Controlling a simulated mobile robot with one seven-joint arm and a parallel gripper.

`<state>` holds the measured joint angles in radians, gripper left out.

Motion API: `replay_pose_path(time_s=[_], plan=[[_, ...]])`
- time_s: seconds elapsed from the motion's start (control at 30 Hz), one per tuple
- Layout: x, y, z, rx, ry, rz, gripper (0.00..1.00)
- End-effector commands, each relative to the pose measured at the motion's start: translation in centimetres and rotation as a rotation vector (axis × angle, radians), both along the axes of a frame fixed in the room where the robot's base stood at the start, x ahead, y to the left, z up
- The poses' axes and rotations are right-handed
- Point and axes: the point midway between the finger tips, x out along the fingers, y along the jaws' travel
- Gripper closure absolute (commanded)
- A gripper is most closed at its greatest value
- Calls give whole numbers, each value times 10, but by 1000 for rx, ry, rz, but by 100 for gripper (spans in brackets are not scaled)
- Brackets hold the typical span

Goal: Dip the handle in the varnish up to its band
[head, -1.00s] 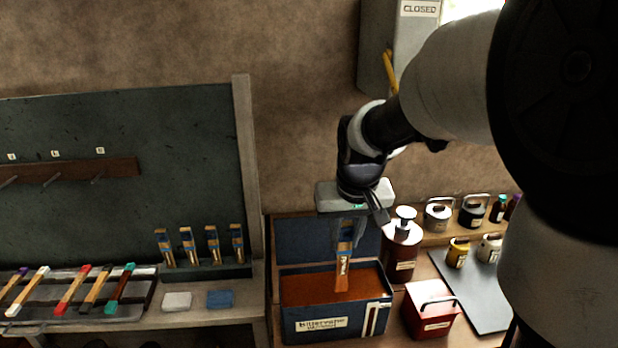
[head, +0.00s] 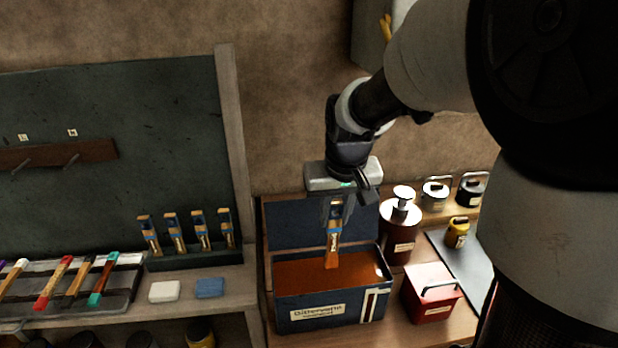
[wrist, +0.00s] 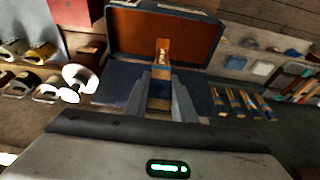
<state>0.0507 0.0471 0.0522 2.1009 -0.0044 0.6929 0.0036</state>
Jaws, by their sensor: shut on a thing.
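The handle (head: 334,243) is a pale wooden piece with a blue band, a white label and a darker orange-brown lower end. My gripper (head: 336,205) is shut on its upper part and holds it about upright, lower end down. It hangs over the open tank of orange-brown varnish (head: 300,277), whose dark blue body (head: 345,312) bears a white label. The blue band shows clear above the varnish. I cannot tell whether the lower tip touches the surface. In the wrist view the handle (wrist: 162,62) points from my gripper (wrist: 161,88) across the varnish (wrist: 130,35).
Several banded handles (head: 200,230) stand in a rack left of the tank. White (head: 164,291) and blue (head: 209,287) blocks lie in front. A red box (head: 431,292) and a dark red canister (head: 399,235) stand close on the tank's right.

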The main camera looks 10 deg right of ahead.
Motion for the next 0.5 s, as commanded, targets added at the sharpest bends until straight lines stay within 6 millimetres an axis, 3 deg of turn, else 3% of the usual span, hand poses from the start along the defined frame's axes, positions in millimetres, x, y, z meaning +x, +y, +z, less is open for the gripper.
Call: replay_pose_path(time_s=[0.5], plan=[[0,0,-34,0,1,0,93]])
